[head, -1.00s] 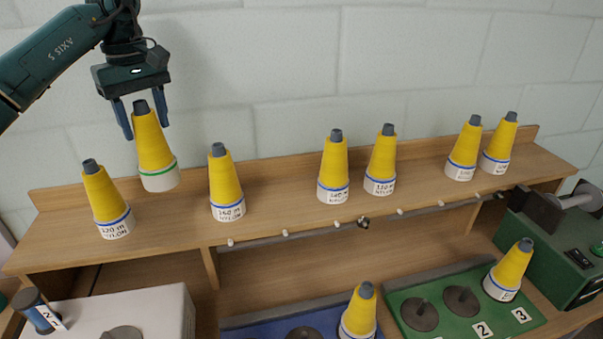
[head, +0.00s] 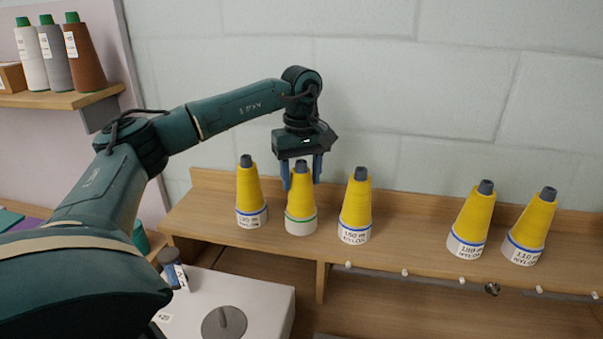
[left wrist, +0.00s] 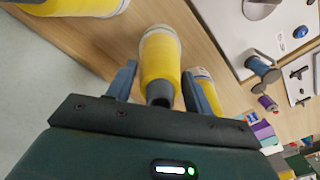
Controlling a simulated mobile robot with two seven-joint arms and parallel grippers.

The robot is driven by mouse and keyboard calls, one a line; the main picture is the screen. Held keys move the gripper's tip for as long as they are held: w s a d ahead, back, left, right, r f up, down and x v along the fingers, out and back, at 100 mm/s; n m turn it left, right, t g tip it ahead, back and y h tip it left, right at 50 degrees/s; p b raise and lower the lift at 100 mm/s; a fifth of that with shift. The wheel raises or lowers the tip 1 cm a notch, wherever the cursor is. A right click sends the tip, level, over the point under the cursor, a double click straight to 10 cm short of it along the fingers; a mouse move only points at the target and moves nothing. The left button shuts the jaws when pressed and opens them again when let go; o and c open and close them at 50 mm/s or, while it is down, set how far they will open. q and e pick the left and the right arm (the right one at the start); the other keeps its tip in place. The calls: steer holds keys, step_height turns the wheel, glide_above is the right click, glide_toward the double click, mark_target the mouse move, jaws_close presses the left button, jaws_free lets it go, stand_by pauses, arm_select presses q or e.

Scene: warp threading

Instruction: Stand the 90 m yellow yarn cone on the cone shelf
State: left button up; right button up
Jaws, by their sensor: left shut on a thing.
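A yellow yarn cone (head: 300,192) with a green band on a white base is at the cone shelf (head: 410,232), between two blue-banded cones. No length label shows on it. My left gripper (head: 303,182) is shut on its upper part from above. The cone is upright and its base is level with its neighbours' bases; I cannot tell whether it bears on the shelf. In the left wrist view, the fingers (left wrist: 155,88) flank the cone (left wrist: 160,62). My right gripper is not in view.
Blue-banded yellow cones stand close by on the left (head: 250,190) and right (head: 355,198). Two more (head: 472,215) (head: 530,225) stand farther right, beyond a bare stretch. Below the shelf is a white box (head: 245,300). A higher shelf (head: 60,98) at left holds three cones.

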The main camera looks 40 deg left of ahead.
arm_select(q)
steer(key=shift+f, duration=0.15)
steer(key=o, duration=0.8)
steer(key=shift+o, duration=0.2)
step_height(320, 180, up, 12)
steer(key=shift+r, duration=0.2)
stand_by(0.4)
